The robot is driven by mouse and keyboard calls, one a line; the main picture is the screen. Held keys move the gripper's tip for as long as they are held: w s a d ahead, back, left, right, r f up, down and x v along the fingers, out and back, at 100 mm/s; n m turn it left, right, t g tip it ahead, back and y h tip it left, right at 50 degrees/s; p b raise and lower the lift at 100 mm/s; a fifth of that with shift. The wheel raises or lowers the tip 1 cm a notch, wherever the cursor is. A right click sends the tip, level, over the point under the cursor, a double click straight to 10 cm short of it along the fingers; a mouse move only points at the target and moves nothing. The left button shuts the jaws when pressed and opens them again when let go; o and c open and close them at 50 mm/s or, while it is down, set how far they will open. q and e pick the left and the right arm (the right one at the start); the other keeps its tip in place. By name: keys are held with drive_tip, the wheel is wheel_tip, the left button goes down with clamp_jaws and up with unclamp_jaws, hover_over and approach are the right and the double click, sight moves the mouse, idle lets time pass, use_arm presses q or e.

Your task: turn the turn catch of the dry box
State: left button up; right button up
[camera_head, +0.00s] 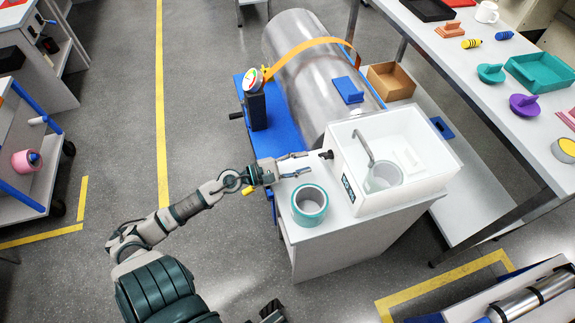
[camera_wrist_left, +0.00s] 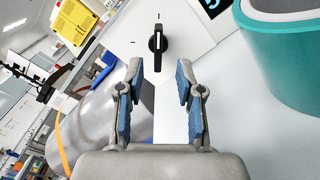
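The dry box (camera_head: 346,168) is a white open-topped box on a white stand, with a small dark display on its front. Its black turn catch (camera_head: 327,154) sits on the wall facing my left gripper. In the left wrist view the turn catch (camera_wrist_left: 158,42) is a black knob with an upright handle and short tick marks around it. My left gripper (camera_head: 297,164) is open and empty, its tips a little short of the catch. In the wrist view the catch is ahead, between the fingertips (camera_wrist_left: 159,68). A dark part at the bottom edge looks like my right gripper (camera_head: 271,311); its fingers are unclear.
A teal and white round container (camera_head: 310,203) stands on the stand close beside my left gripper; it also looms in the wrist view (camera_wrist_left: 288,55). A large metal cylinder (camera_head: 305,75) on a blue base lies behind. A bent metal rod and a cup (camera_head: 383,178) are inside the box.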

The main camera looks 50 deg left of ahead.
use_arm(q)
drive_tip(key=shift+v, duration=2.4)
drive_tip(key=shift+f, duration=0.1)
